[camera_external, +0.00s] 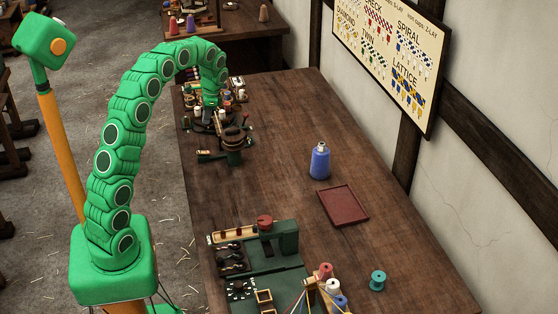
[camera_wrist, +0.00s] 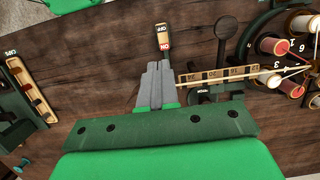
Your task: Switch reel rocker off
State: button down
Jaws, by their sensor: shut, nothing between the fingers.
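A small rocker switch (camera_wrist: 163,37) sits on the wooden bench in the wrist view, just beyond my fingertips. Its far part is dark, and its near end is a red and white patch with short lettering. My gripper (camera_wrist: 158,67) is shut and empty, its grey fingers pointing at the near end of the rocker. A small gap seems to lie between them; I cannot tell the height difference. In the external view my gripper (camera_external: 212,120) is low over the far-left part of the bench, among the equipment. I cannot make out the rocker there.
A numbered strip (camera_wrist: 215,74), a round-headed dark lever (camera_wrist: 226,30) and a bobbin reel (camera_wrist: 290,45) stand right of my fingers. A green device (camera_wrist: 32,92) is at left. In the external view, a blue bottle (camera_external: 320,163) and red tray (camera_external: 343,205) stand clear on the bench.

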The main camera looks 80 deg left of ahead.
aim_at(201, 152)
jog(key=shift+a, duration=0.15)
jog(key=x, duration=1.4)
jog(key=shift+s, duration=0.1)
